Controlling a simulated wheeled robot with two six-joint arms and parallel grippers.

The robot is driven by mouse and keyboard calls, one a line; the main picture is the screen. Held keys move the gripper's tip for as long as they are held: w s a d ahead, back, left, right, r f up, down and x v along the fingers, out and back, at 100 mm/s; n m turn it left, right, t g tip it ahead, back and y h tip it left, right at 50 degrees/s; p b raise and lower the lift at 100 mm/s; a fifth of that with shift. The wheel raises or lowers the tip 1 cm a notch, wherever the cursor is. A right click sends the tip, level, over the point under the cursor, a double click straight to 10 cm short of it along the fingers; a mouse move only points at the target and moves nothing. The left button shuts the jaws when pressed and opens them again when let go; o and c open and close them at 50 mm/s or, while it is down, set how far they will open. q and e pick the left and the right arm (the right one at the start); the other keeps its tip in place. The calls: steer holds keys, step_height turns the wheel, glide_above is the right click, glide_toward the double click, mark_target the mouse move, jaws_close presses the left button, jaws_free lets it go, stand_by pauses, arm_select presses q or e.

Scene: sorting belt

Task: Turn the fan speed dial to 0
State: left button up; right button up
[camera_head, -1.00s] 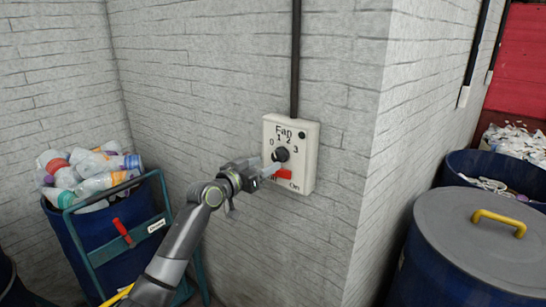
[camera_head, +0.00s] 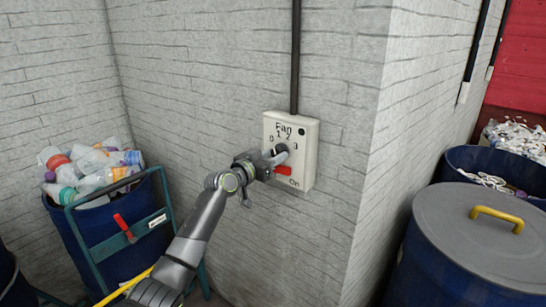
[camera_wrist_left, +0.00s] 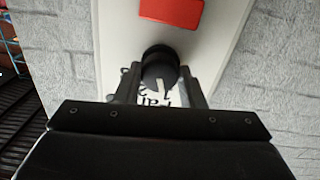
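The fan speed dial (camera_head: 281,148) is a black round knob on a white wall box (camera_head: 308,153) marked Fan, with 0, 1, 2 and 3 around it. In the left wrist view the dial (camera_wrist_left: 160,68) shows a white pointer mark directed roughly at the 1. My left gripper (camera_head: 274,159) is at the box, and its fingers (camera_wrist_left: 161,75) stand on either side of the knob, very close to it. I cannot tell whether they press on it. My right gripper is not in view.
A red switch (camera_head: 283,171) marked On sits below the dial; it also shows in the left wrist view (camera_wrist_left: 171,12). A blue bin of bottles (camera_head: 90,235) stands at left. A lidded blue barrel (camera_head: 480,245) stands at right beyond the wall corner.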

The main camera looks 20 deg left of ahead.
arm_select(q)
steer(key=c, duration=0.4)
steer(key=shift+c, duration=0.2)
steer(key=shift+n, duration=0.4)
steer(key=n, duration=0.2)
steer(key=shift+n, duration=0.3)
steer(key=shift+n+p, duration=0.45)
steer(key=shift+n, duration=1.85)
steer(key=o, duration=1)
